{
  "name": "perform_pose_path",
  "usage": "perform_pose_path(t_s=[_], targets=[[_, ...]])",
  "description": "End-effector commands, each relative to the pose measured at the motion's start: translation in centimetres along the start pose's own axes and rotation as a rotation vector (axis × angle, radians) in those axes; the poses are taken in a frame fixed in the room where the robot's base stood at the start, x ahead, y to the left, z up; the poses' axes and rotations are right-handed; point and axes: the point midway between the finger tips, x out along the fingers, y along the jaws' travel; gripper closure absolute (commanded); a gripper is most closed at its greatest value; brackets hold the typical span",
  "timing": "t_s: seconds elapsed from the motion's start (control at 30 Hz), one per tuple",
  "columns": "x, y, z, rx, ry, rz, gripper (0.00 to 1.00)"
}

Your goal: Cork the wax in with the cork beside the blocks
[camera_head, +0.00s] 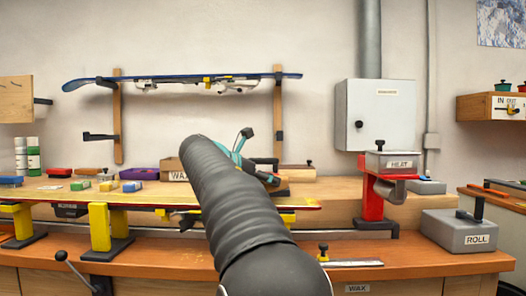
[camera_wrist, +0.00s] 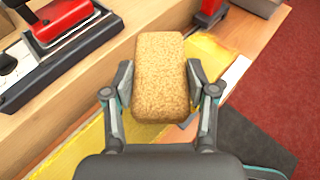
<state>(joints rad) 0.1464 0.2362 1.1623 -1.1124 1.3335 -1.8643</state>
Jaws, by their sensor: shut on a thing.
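My gripper (camera_wrist: 160,88) is shut on a tan, speckled cork block (camera_wrist: 160,65), one finger on each long side. In the wrist view, the cork hangs over a yellow surface that looks like the ski base. I cannot tell whether it touches that surface. In the head view, the ski (camera_head: 150,203) lies along the bench in yellow clamps, and my arm hides much of my gripper and part of the ski. Green (camera_head: 107,185), yellow (camera_head: 80,184) and blue (camera_head: 131,186) blocks lie on the wooden ledge to the left.
A box (camera_head: 172,170) with a partly hidden label stands behind my arm. A red stand marked HEAT (camera_head: 371,200) and a grey box marked ROLL (camera_head: 467,230) are to the right. A red-handled tool (camera_wrist: 65,20) lies left in the wrist view. Another ski (camera_head: 180,79) hangs on the wall.

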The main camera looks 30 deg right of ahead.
Motion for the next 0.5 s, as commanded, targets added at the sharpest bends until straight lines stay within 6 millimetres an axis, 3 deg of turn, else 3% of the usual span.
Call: perform_pose_path(t_s=[0.3, 0.5], targets=[[-1.7, 0.4, 3.5, -0.002, -0.001, 0.006, 0.95], [-2.2, 0.3, 4.6, -0.004, 0.001, 0.005, 0.95]])
